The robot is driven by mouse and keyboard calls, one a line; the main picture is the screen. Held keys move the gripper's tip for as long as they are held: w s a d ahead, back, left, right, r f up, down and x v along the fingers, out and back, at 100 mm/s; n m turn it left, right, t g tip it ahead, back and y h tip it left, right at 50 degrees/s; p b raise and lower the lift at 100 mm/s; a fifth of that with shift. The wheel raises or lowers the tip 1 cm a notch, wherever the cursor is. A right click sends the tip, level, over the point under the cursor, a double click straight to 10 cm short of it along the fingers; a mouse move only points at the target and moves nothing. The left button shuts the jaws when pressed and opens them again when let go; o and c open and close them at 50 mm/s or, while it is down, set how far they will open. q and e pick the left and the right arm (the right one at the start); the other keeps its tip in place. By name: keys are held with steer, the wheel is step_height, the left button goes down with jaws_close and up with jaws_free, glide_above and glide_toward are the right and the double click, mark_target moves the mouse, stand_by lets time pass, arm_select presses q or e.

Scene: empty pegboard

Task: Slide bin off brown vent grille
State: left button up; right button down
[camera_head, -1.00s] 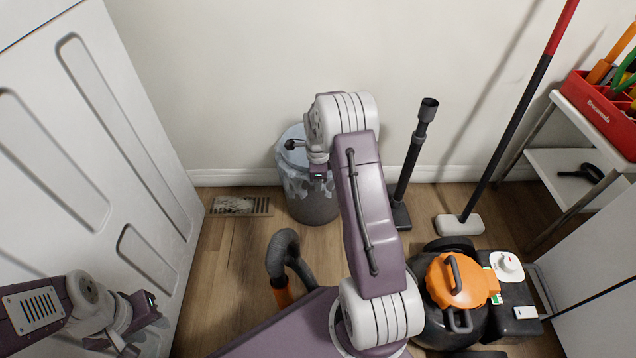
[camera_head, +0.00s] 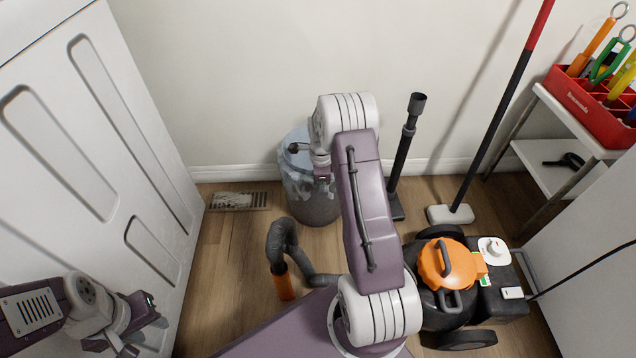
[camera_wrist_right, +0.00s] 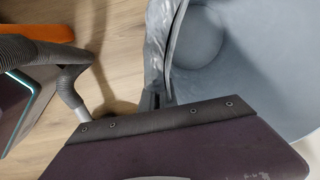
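The bin (camera_head: 310,203) is grey with a crumpled pale liner. It stands on the wood floor by the wall, partly hidden by my right arm. The brown vent grille (camera_head: 239,201) lies flat on the floor left of the bin, with a narrow strip of floor between them. My right gripper (camera_head: 307,160) is at the bin's rim, seemingly closed on it; its fingertips are largely hidden. The right wrist view looks into the bin (camera_wrist_right: 240,70), its rim and liner running to the gripper. My left gripper (camera_head: 140,335) is low at left by the white door, away from the bin; its fingers are unclear.
A black pole tool (camera_head: 404,150) stands right of the bin. A mop (camera_head: 450,214) leans against the wall. An orange and black vacuum (camera_head: 447,265) and its grey hose (camera_head: 280,240) occupy the floor in front. A white door (camera_head: 85,170) borders the left.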

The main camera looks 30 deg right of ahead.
steer(key=shift+s, duration=0.15)
steer(key=c, duration=1.6)
jaws_free()
steer(key=shift+o, duration=0.2)
step_height(320, 180, up, 9)
steer(key=p, duration=0.7)
steer(key=shift+s+a, duration=0.2)
steer(key=shift+s, duration=0.1)
